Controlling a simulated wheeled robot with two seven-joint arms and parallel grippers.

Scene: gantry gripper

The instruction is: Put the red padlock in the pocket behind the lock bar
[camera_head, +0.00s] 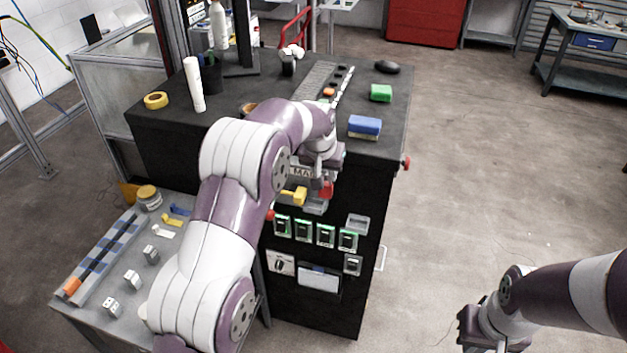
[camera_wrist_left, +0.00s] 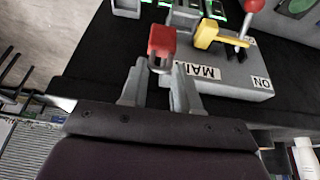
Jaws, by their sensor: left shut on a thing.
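The red padlock (camera_head: 326,190) hangs in front of the black cabinet face; in the left wrist view the red padlock body (camera_wrist_left: 162,40) stands out beyond my fingertips. My left gripper (camera_head: 324,172) is shut on its shackle, and its two fingers (camera_wrist_left: 160,88) also show in the wrist view. A yellow bar (camera_wrist_left: 207,36) sits on the grey switch box (camera_wrist_left: 240,85) labelled MAIN and ON, beside the padlock and apart from it. A grey open-topped holder (camera_head: 357,223) is on the cabinet face. I cannot make out which pocket is behind the bar. My right gripper (camera_head: 474,328) is low at right, away from the cabinet.
A red-knobbed lever (camera_wrist_left: 254,6) stands by the yellow bar. Several green-lit switches (camera_head: 325,235) line the cabinet face below. A blue-and-yellow sponge (camera_head: 364,126) and a green block (camera_head: 380,93) lie on the cabinet top. A grey side table (camera_head: 195,215) holds small parts.

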